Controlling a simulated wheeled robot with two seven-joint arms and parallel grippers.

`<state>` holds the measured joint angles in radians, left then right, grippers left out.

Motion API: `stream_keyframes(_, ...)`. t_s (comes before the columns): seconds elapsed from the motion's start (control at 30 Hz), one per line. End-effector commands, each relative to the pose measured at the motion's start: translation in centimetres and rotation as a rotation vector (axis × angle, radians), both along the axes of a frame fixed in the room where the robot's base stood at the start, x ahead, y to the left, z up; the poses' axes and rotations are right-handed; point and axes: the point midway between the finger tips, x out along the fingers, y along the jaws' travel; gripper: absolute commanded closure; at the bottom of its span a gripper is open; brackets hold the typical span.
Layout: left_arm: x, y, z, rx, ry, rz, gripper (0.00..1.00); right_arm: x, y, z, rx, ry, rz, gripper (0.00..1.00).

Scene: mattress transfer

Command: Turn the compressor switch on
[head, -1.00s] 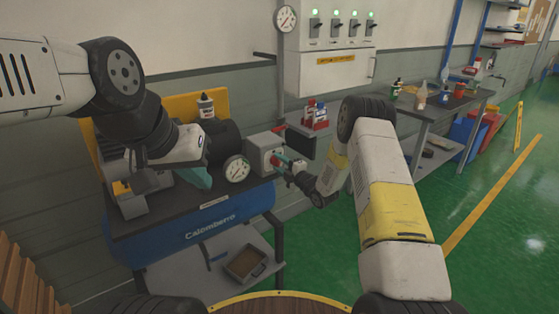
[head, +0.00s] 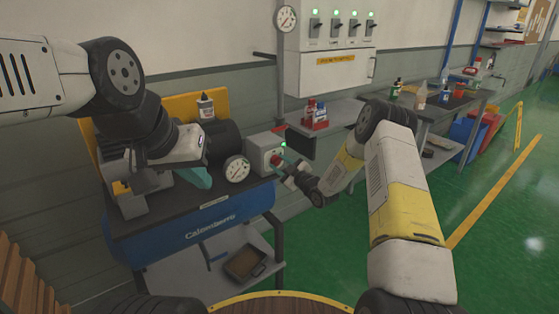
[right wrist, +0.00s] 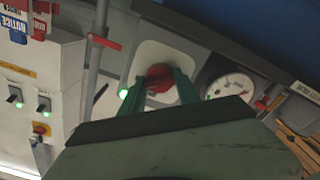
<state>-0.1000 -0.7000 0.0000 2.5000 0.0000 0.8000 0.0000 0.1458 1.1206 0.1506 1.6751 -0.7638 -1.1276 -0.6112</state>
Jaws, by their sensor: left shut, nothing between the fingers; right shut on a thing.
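The compressor (head: 185,235) has a blue tank and a grey switch box (head: 258,150) on its right end. A red switch knob (head: 276,159) is on the box; in the right wrist view the red knob (right wrist: 159,76) sits on a pale plate. A green light (head: 283,145) glows on the box beside the knob. My right gripper (head: 284,166) has its teal fingers closed around the knob, also seen in the right wrist view (right wrist: 160,88). My left gripper (head: 200,180) is shut and empty above the compressor top, left of the gauge.
A round gauge (head: 236,170) stands left of the switch box. A wall panel (head: 332,60) with lit switches is behind. A shelf (head: 335,112) and a workbench (head: 450,105) are at right. Green floor is open at right.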

Motion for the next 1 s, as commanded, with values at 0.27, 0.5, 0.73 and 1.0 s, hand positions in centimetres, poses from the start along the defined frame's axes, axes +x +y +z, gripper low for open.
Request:
stream_keyframes(0.27, 0.0, 0.0, 0.0, 0.0, 0.0, 0.0, 1.0, -0.04, -0.15, -0.22, 0.072, 0.058, -0.002, 1.0)
stream_keyframes(0.5, 0.0, 0.0, 0.0, 0.0, 0.0, 0.0, 1.0, -0.06, -0.11, -0.22, 0.09, 0.07, -0.001, 1.0)
stream_keyframes(0.73, 0.0, 0.0, 0.0, 0.0, 0.0, 0.0, 1.0, -0.06, -0.1, -0.24, 0.089, 0.071, -0.001, 1.0)
stream_keyframes(1.0, 0.0, 0.0, 0.0, 0.0, 0.0, 0.0, 1.0, -0.04, -0.07, -0.15, 0.09, 0.069, -0.001, 0.4)
